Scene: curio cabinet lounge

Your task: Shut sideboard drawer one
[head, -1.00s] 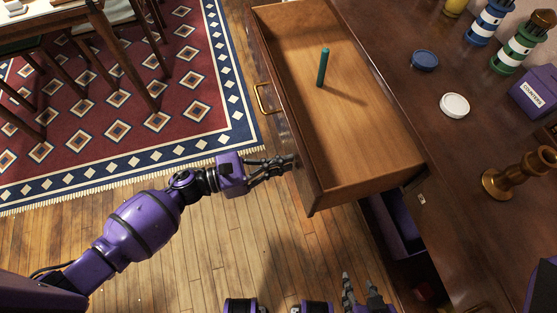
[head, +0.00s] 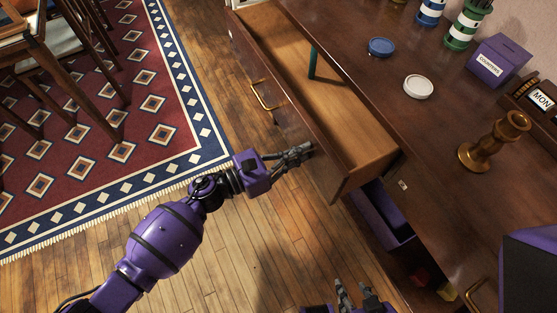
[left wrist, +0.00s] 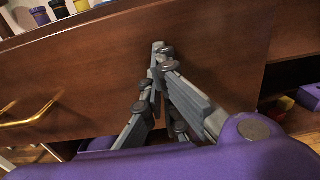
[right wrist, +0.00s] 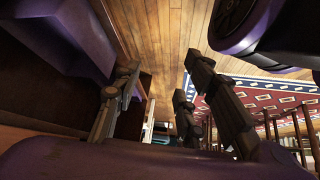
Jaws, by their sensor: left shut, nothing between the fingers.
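The sideboard drawer (head: 350,120) is partly open, its wooden inside showing beside the sideboard top (head: 430,150). Its front carries a brass handle (head: 262,95), also visible in the left wrist view (left wrist: 28,117). A dark green stick (head: 312,63) stands upright in the drawer near the sideboard edge. My left gripper (head: 309,149) is shut and empty, its fingertips at the drawer front, right of the handle. In the left wrist view its fingertips (left wrist: 161,50) appear to touch the front. My right gripper (head: 357,290) is open and empty, low beside the sideboard.
On the sideboard top are a blue disc (head: 381,47), a white disc (head: 418,86), a purple box (head: 498,62) and a brass candlestick (head: 493,140). A purple bin (head: 383,215) sits below the drawer. Wooden chairs stand on the rug (head: 110,130); floor between is clear.

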